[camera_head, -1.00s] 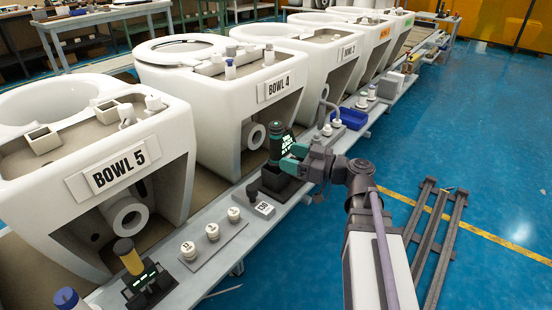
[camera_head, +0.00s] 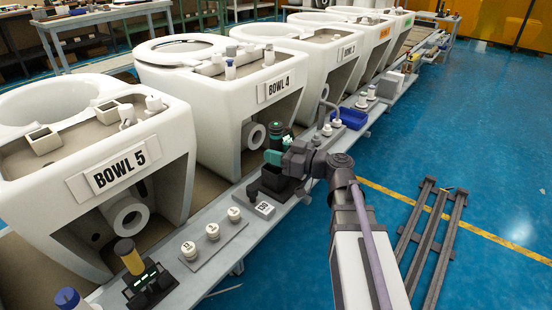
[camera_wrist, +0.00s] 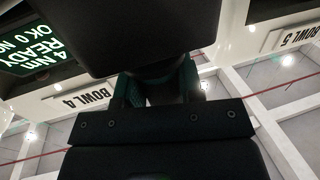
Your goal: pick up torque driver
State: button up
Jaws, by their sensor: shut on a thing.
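The dark torque driver (camera_head: 279,130), with a green band near its top, is upright beside the bowl marked BOWL 4 (camera_head: 275,86). My gripper (camera_head: 274,156) is shut on it from the right, with teal fingers around its body. In the wrist view, the driver's black body (camera_wrist: 140,35) fills the top middle, between the teal fingers (camera_wrist: 160,90). The dark stand (camera_head: 279,184) is below the driver. My gripper hides part of the driver, so I cannot tell whether it is seated or raised.
Several white caps (camera_head: 212,230) sit on the narrow grey bench. A blue bin (camera_head: 350,118) is farther along.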

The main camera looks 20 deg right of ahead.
aim_at(276, 124)
jog(key=shift+c, duration=0.9)
jog(key=shift+r, duration=0.1)
notch_tip(276, 124, up, 10)
jog(key=p, duration=1)
jog(key=o, duration=0.4)
jog(key=shift+c, duration=0.2)
grip_shut()
